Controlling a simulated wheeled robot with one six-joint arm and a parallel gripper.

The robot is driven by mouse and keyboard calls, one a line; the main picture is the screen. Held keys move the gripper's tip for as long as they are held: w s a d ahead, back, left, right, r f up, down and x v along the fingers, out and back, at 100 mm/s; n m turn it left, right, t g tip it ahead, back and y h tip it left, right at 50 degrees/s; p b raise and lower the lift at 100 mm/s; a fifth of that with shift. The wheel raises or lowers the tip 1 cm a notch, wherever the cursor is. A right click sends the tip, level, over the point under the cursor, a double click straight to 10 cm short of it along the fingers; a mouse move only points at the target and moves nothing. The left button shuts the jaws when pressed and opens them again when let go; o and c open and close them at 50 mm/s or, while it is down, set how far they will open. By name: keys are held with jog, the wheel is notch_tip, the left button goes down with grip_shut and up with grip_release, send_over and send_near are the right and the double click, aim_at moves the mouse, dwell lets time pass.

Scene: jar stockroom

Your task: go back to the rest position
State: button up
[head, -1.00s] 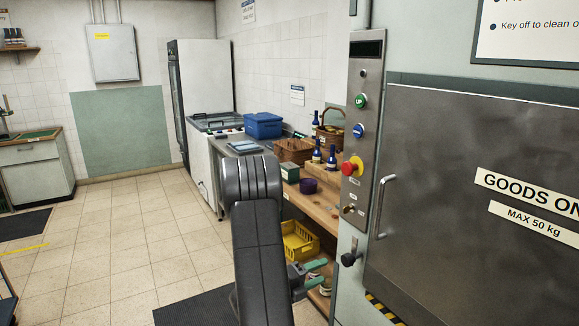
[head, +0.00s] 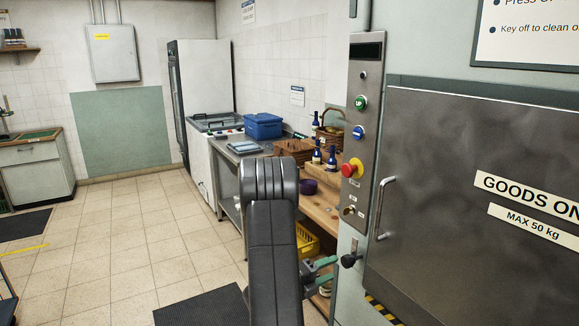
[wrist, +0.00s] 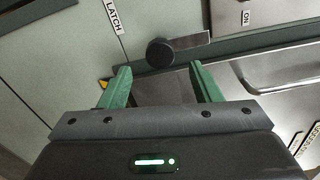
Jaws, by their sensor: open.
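My gripper (head: 323,270) is open and empty, with its two green fingers low beside the goods lift in the head view. In the wrist view my gripper (wrist: 161,76) shows its fingers spread apart. A black latch knob (wrist: 160,52) on a short metal bar lies just ahead of the gap between the fingertips, apart from them. The latch knob also shows in the head view (head: 349,260), just right of my fingers. My dark arm covers part of the wooden shelf unit.
The lift's steel door (head: 470,190) and its control panel (head: 362,140) stand close on the right. The wooden shelf (head: 322,210) with bottles and baskets is behind my arm. A yellow crate (head: 306,240) sits below. Tiled floor (head: 130,230) is open on the left.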

aim_at(344, 262)
jog(key=p+x, duration=0.1)
jog(key=x, duration=0.5)
jog(key=shift+a+f+m+b, duration=0.1)
jog(key=shift+f+m+b, duration=0.25)
jog(key=shift+b, duration=0.4)
jog(key=shift+s+a+r+m+b, duration=0.1)
jog(key=shift+m+b, duration=0.25)
jog(key=shift+m, duration=0.2)
jog(key=shift+a+r+m+b, duration=0.1)
jog(key=shift+m+b, duration=0.25)
jog(key=shift+m, duration=0.15)
jog(key=m+b, duration=0.3)
jog(key=m, duration=0.1)
jog(key=shift+d+m, duration=0.1)
jog(key=shift+m, duration=0.2)
jog(key=m+b, duration=0.2)
jog(key=m, duration=0.2)
jog(key=shift+b, duration=0.4)
jog(key=m+b, duration=0.1)
jog(key=m, duration=0.2)
jog(key=shift+r, duration=0.1)
jog(key=shift+m, duration=0.3)
jog(key=shift+r, duration=0.15)
